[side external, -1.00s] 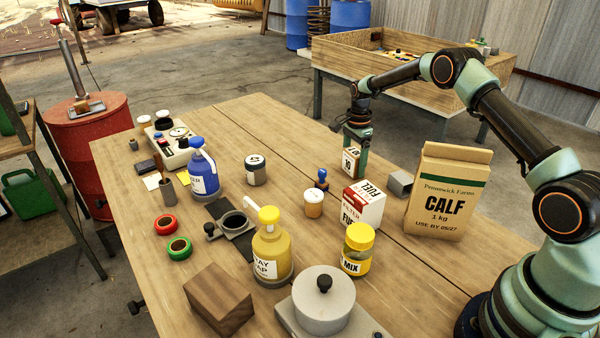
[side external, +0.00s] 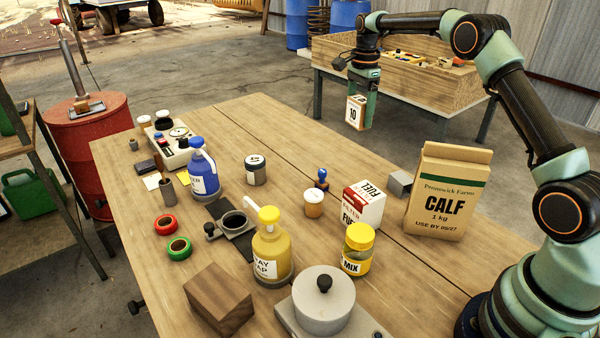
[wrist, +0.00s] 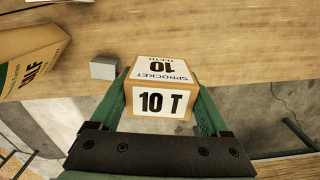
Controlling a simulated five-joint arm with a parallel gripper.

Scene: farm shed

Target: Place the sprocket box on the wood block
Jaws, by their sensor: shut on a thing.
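The sprocket box (side external: 356,112) is a small tan carton with white labels. It reads "SPROCKET 10" and "10 T" in the wrist view (wrist: 162,98). My gripper (side external: 366,110) is shut on the box, with one green finger on each side of it. The wood block (side external: 218,298) is a dark brown cube at the near left edge of the bench, far from my gripper. Its top is bare.
A pot (side external: 322,305) sits right of the block. The calf bag (side external: 447,192) stands tall at right.

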